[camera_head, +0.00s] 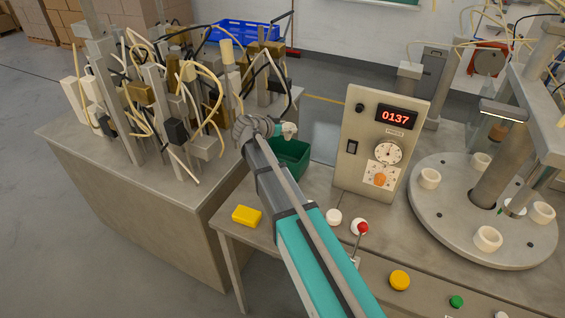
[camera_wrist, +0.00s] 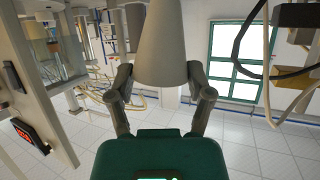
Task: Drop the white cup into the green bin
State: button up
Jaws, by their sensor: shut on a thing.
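The white cup (camera_wrist: 160,45) looks grey-white and tapered in the wrist view, held between both fingers of my gripper (camera_wrist: 162,85). My gripper is shut on it. In the head view my gripper (camera_head: 264,128) is at the far end of my teal arm, and only a small pale part of the cup (camera_head: 290,130) shows beyond it. The green bin (camera_head: 291,160) stands behind the arm, just below the cup in the picture; the arm hides its left part. The cup appears raised near the bin's far rim; I cannot tell whether it is directly over the opening.
A grey control box (camera_head: 372,145) reading 0137 stands right of the bin. A round plate (camera_head: 450,225) with several white sockets is further right. A bench with a tangle of cables and posts (camera_head: 165,95) is left. A yellow block (camera_head: 246,215) lies near the table edge.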

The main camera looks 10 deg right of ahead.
aim_at(287, 139)
jog(key=shift+f+b, duration=2.45)
jog(key=shift+f, duration=0.2)
jog(key=o, duration=0.9)
jog(key=shift+c, duration=0.2)
jog(key=shift+s, duration=0.15)
